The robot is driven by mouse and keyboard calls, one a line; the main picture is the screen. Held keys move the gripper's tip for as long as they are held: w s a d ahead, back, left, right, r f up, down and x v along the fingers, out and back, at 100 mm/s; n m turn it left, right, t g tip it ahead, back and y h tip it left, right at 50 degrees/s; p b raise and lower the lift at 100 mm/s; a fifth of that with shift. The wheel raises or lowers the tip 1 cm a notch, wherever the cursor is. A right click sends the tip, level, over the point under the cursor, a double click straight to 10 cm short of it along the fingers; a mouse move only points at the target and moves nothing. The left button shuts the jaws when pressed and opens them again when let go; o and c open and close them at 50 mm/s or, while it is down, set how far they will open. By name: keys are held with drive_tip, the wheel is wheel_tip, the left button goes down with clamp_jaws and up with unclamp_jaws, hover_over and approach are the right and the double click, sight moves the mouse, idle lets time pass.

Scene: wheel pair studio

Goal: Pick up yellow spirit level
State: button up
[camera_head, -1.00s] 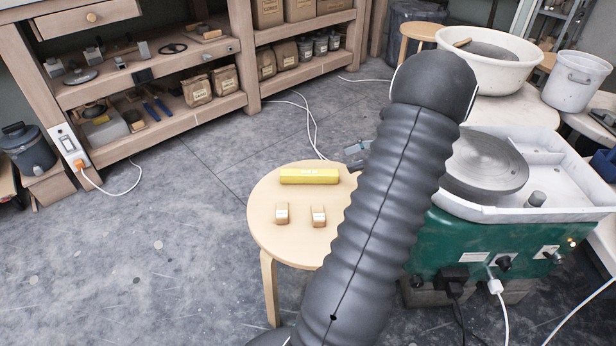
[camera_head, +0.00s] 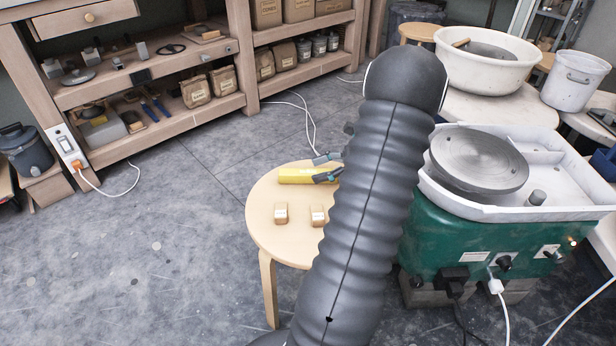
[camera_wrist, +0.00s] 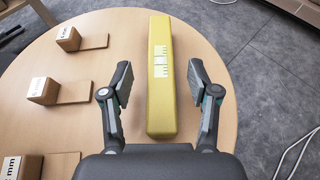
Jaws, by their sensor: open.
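The yellow spirit level (camera_head: 297,175) lies on the round wooden stool (camera_head: 262,222), near its far edge. In the wrist view the level (camera_wrist: 160,110) runs lengthwise away from me, with a pale marking on top. My gripper (camera_wrist: 158,85) is open, with one finger on each side of the level's near half. Gaps show between the fingers and the level, so it is not clasped. In the head view my gripper (camera_head: 329,167) is at the level's right end, and my arm hides part of it and of the stool.
Several small wooden blocks with labels stand on the stool, such as this one (camera_head: 281,212). The green pottery wheel (camera_head: 478,160) stands close on the right. Wooden shelves (camera_head: 190,115) line the back. A white cable (camera_head: 310,130) lies on the floor behind the stool.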

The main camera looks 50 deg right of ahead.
sight(308, 171)
drive_tip(key=x, duration=0.3)
drive_tip(key=shift+w+a+f, duration=0.1)
drive_tip(key=shift+w+a, duration=0.1)
drive_tip(key=shift+w, duration=0.1)
clamp_jaws()
